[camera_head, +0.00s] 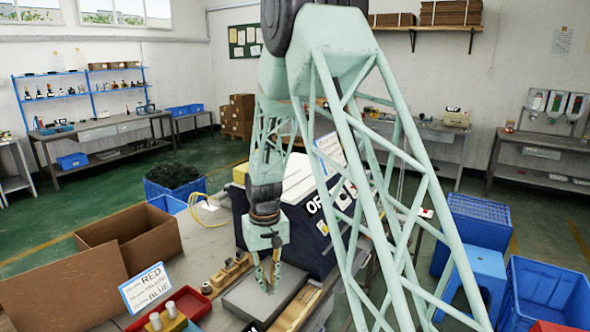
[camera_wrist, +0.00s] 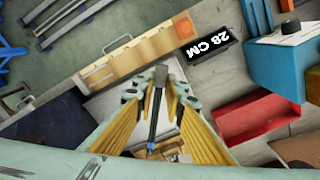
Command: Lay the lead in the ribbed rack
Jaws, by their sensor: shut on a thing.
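My gripper (camera_head: 268,284) points down over a grey flat plate (camera_head: 240,304) on the bench. In the wrist view its golden fingers (camera_wrist: 158,112) are closed around a thin dark lead (camera_wrist: 155,118) with a grey block-like end (camera_wrist: 160,76). The lead is hard to make out in the head view. A long wooden piece (camera_head: 300,306) lies right of the plate; it also shows in the wrist view (camera_wrist: 130,58), beside a black "28 CM" label (camera_wrist: 208,45). I cannot tell whether this is the ribbed rack; its ribs are not clear.
A wooden fixture (camera_head: 230,271) stands left of the plate. A red tray (camera_head: 190,302) and a RED/BLUE sign (camera_head: 146,287) are farther left, near an open cardboard box (camera_head: 130,235). A dark machine (camera_head: 310,215) stands close behind my gripper. Blue crates (camera_head: 545,290) stand at right.

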